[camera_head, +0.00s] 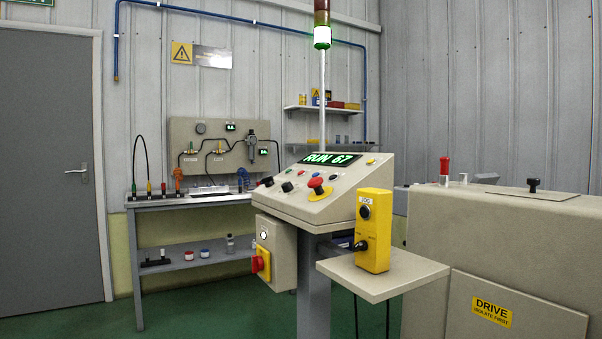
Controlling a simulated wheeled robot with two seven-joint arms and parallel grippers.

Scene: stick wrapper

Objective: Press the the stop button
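A sloped grey control console (340,206) stands on a post in the middle of the view. Its display (330,159) reads "RUN 67". A large red mushroom button (316,182) on a yellow base sits on the panel's front right. Neither of my grippers is in view.
A yellow pendant box (374,230) stands on a small shelf (418,272) at the console's right front. A grey box with a red-yellow switch (261,263) hangs below the panel. A machine housing (510,230) is at right, a workbench (200,199) behind. Green floor is open at left.

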